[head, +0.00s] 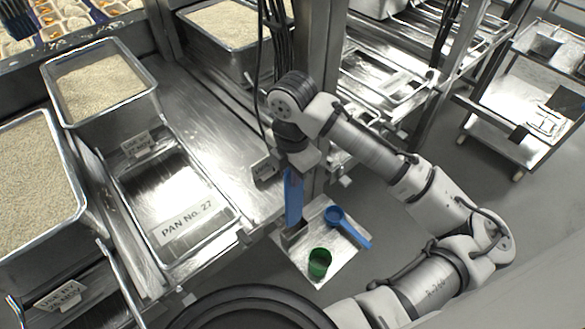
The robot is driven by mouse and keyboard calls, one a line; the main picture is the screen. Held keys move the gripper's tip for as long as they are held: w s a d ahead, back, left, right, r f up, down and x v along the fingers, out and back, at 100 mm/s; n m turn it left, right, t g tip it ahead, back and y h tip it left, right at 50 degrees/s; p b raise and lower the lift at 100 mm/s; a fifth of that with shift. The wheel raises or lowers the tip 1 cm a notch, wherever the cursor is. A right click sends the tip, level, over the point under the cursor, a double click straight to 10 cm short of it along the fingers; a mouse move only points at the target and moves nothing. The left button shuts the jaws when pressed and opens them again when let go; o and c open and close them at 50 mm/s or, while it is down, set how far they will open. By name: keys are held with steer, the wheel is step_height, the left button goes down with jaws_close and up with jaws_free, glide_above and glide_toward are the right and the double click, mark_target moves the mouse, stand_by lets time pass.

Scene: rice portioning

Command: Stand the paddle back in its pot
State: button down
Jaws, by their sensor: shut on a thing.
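My gripper (294,168) is shut on the top of the blue paddle (293,200) and points downward. The paddle hangs nearly upright. Its lower end is at the small grey metal pot (291,239), at the left corner of a shiny metal plate (345,259). I cannot tell whether the paddle's tip is inside the pot or just above or behind its rim. The gripper's fingers are small and partly hidden by the wrist.
Rice pans (103,85) and a pan labelled No. 27 (175,250) lie left. A metal post (318,120) rises close behind my wrist.

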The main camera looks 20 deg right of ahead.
mark_target(292, 203)
steer(key=shift+f+b, duration=3.6)
steer(key=shift+f, duration=1.55)
steer(key=shift+f+b, duration=1.05)
steer(key=shift+b, duration=0.05)
steer(key=c, duration=1.4)
jaws_free()
steer(key=shift+r, duration=0.15)
step_height(292, 203, up, 14)
steer(key=shift+f, duration=0.2)
